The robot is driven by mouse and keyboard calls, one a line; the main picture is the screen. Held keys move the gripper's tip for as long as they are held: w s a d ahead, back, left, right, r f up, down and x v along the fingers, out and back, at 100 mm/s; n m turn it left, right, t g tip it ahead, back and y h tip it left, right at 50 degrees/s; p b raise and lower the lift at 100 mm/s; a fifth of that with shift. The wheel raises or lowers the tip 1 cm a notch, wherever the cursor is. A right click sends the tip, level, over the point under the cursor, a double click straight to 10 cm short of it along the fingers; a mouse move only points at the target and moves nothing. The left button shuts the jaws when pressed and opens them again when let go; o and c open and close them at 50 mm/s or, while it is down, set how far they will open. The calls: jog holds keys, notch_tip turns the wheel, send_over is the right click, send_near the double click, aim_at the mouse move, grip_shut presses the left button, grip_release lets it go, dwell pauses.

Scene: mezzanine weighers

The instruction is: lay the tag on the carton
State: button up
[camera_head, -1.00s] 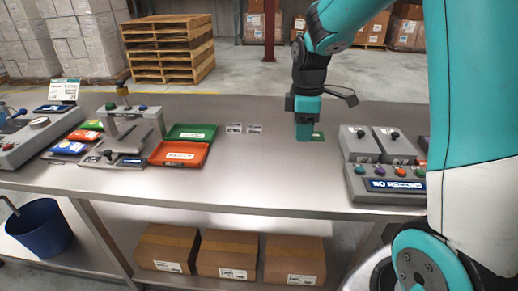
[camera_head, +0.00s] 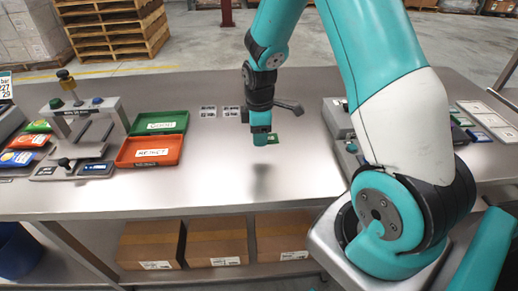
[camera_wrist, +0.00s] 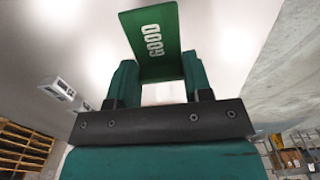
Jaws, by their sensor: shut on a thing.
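My gripper (camera_head: 262,142) is shut on a green tag (camera_head: 272,138), above the middle of the steel table. In the wrist view the tag (camera_wrist: 153,42) shows the word GOOD and stands out from between my two green fingers (camera_wrist: 155,90). Three brown cartons stand on the shelf under the table: a left carton (camera_head: 150,243), a middle carton (camera_head: 217,241) and a right carton (camera_head: 283,238), each with a white label. My gripper is above and apart from them.
A green tray (camera_head: 160,122) and an orange tray (camera_head: 150,152) lie left of my gripper, near a weigher (camera_head: 85,135) and several coloured packets. A grey control box (camera_head: 337,118) stands right, partly behind my arm. The front middle tabletop is bare.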

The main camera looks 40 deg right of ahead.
aim_at(260, 158)
jog(key=shift+d+f+p, duration=0.1)
jog(key=shift+f+p, duration=0.2)
jog(key=shift+f, duration=3.15)
jog(key=shift+f, duration=0.2)
jog(key=o, duration=0.9)
jog(key=shift+r, duration=0.2)
